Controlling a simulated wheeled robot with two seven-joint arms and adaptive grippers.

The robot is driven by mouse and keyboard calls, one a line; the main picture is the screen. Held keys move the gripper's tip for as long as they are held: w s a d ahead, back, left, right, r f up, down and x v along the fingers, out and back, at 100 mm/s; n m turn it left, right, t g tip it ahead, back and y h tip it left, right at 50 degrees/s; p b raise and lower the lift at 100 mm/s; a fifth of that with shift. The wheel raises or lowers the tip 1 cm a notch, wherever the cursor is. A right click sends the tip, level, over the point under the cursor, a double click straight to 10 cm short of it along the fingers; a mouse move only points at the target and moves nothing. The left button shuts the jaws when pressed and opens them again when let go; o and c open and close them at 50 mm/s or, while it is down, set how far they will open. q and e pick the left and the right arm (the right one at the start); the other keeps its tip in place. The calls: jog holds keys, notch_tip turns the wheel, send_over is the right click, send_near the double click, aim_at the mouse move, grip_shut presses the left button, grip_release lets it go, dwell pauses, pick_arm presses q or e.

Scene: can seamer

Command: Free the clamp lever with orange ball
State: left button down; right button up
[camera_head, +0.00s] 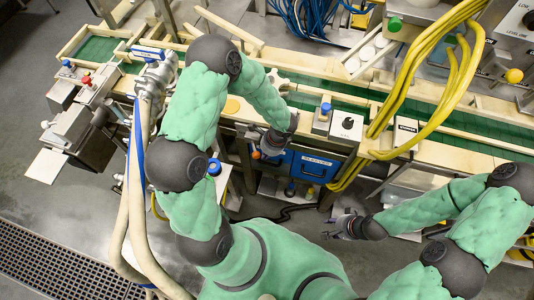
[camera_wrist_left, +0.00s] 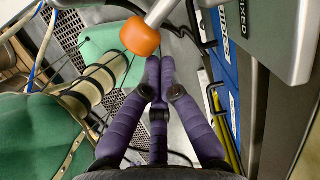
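The orange ball (camera_wrist_left: 140,36) sits on the end of a metallic lever rod (camera_wrist_left: 163,12) in the left wrist view. The ball is just past and slightly left of my left gripper's fingertips (camera_wrist_left: 160,66). Those purple fingers are drawn together at the tips, with nothing seen between them. In the head view the ball (camera_head: 256,155) shows small beside my left gripper (camera_head: 265,148), at the front of the machine by the blue drawer. My right gripper (camera_head: 340,228) hangs over the floor, away from the lever; its finger opening is too small to judge.
A blue drawer (camera_head: 315,167) is right of my left gripper. The green conveyor (camera_head: 345,104) runs behind it. Yellow hoses (camera_head: 425,75) arch at the right. A grey housing (camera_wrist_left: 270,30) stands close to the lever. Open floor (camera_head: 75,220) lies at the left.

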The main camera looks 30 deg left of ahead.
aim_at(254, 157)
pick_arm(q)
jog(key=shift+s+a+m, duration=0.15)
jog(key=shift+s+m, duration=0.2)
jog(key=shift+m, duration=0.05)
jog(key=shift+s+a+m+t+b, duration=0.25)
jog(key=shift+s+a+m+b, duration=0.15)
jog(key=shift+s+m+b, duration=0.3)
jog(key=shift+s+a+m+t+b, duration=0.25)
jog(key=shift+s+a+m+b, duration=0.25)
jog(key=shift+m, duration=0.4)
jog(key=a+m, duration=0.1)
jog(key=m, duration=0.1)
jog(key=s+a+m+t+b, duration=0.1)
jog(key=shift+s+m, duration=0.2)
jog(key=shift+m, duration=0.2)
jog(key=shift+w, duration=0.2)
jog(key=shift+w+d, duration=0.25)
jog(key=shift+w, duration=0.35)
